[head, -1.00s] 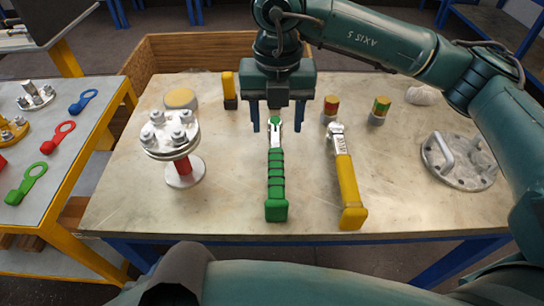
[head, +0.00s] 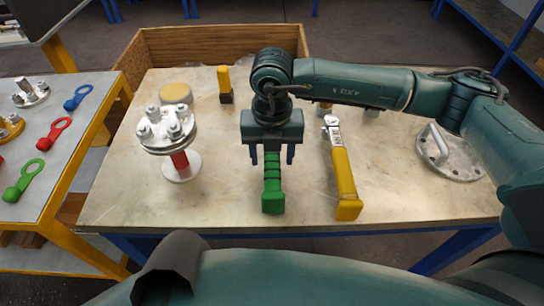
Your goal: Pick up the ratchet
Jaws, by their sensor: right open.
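The ratchet with a green handle (head: 273,192) lies on the table, its handle end toward me. Its metal head is hidden behind my right gripper (head: 272,157). The gripper is open and points down, with one blue finger on each side of the green handle's upper part. I cannot tell whether the fingers touch it. A second tool like it, with a yellow handle (head: 344,180) and a metal head, lies to the right. My left gripper is not in view.
A flanged vessel (head: 168,135) with bolts stands left of the ratchet. A round metal lid with a handle (head: 450,155) lies at the right. A yellow and black object (head: 225,84) stands at the back. A side table (head: 60,150) at left holds coloured tags.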

